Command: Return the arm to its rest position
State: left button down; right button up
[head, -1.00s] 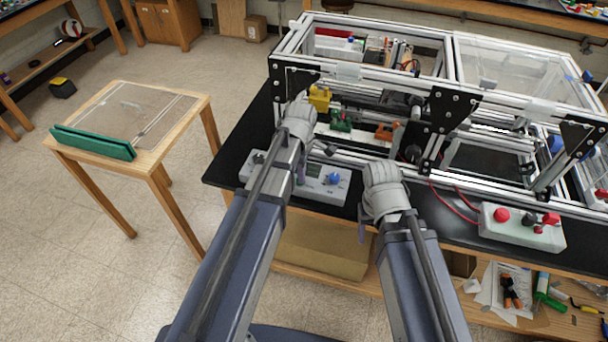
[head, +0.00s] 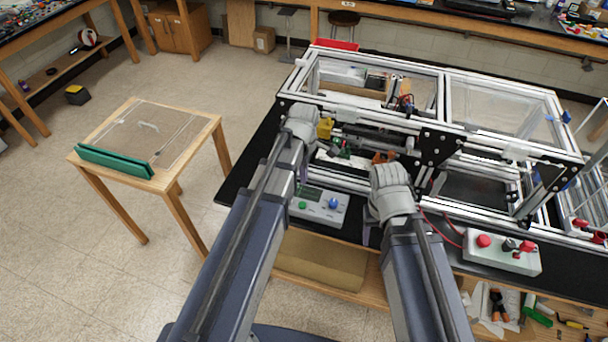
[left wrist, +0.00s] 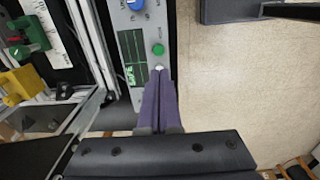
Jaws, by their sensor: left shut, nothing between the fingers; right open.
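My left gripper (head: 303,176) is in front of the aluminium extrusion frame (head: 372,62), above the grey control box (head: 322,206). In the left wrist view its purple fingers (left wrist: 158,74) are closed together with nothing between them. Their tips overlap the control box (left wrist: 130,48) in the picture, beside a small white button; whether they touch it I cannot tell. My right gripper (head: 367,236) hangs at the bench's front edge, right of that box. It is open and looks empty, mostly hidden behind its own wrist.
A yellow block (head: 325,128) and a green part (head: 341,150) sit inside the frame near my left wrist. A second control box (head: 502,252) with red knobs stands at right. A wooden table (head: 168,176) with a green bar stands left, with open floor between.

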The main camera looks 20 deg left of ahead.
dwell(0.4)
pick_arm(q)
jog(key=s+d+f+m+b, duration=0.5)
jog(key=s+d+m+b, duration=0.1)
jog(key=m, duration=0.4)
jog(key=s+d+f+m+y+b, duration=0.1)
jog(key=s+d+f+m+b, duration=0.4)
jog(key=s+m, duration=0.3)
jog(key=f+m, duration=0.1)
jog(key=m, duration=0.2)
jog(key=shift+s+d+f+b, duration=0.25)
jog(key=shift+d+f+b, duration=0.05)
jog(key=shift+d+b, duration=0.1)
